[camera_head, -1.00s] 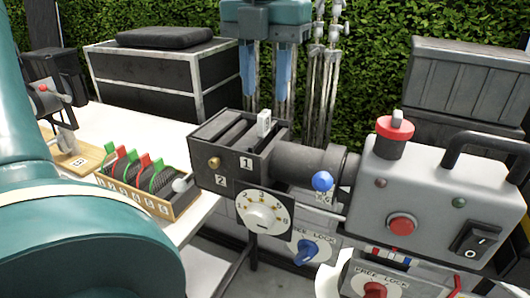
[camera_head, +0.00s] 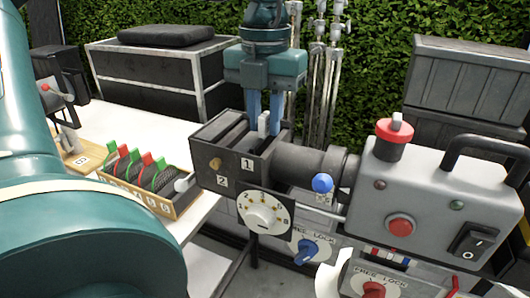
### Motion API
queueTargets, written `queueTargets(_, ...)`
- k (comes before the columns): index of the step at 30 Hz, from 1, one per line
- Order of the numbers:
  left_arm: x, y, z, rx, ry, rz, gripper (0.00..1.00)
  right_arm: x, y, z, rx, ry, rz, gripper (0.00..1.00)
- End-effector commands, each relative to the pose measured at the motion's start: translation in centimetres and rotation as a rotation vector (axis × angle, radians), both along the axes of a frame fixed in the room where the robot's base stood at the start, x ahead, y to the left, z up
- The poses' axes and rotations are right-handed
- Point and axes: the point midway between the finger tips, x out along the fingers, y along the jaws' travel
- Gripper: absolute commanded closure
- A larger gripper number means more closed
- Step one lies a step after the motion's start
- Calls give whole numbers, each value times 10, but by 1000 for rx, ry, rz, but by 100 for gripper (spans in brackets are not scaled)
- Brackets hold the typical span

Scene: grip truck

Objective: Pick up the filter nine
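A dark filter with an upright white tab (camera_head: 264,123) stands in a slot of the black box (camera_head: 226,172) marked 1 and 2. I cannot read a nine on it. My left gripper (camera_head: 265,122) points straight down over the box, its two blue fingers on either side of the tab. Whether they touch the tab is too small to tell. Several dark round filters with green and red tabs stand in a wooden rack (camera_head: 150,198) at left; its number labels are too small to read. My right gripper is not in view.
A grey camera unit (camera_head: 432,190) with a red knob and black handle joins the box at right. A blue-topped knob (camera_head: 322,183) and a white numbered dial (camera_head: 264,212) are close by. Metal stands (camera_head: 322,80) rise behind. The white table (camera_head: 122,128) is partly bare.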

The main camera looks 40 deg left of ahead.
Motion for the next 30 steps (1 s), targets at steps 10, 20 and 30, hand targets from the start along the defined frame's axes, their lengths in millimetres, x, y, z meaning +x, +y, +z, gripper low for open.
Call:
queueTargets(10,0,0,0,0,-1,0,100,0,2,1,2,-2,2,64)
queueTargets(20,0,0,1,0,-1,0,100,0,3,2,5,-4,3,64)
queueTargets(30,1,0,13,2,-4,1,100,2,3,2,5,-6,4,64)
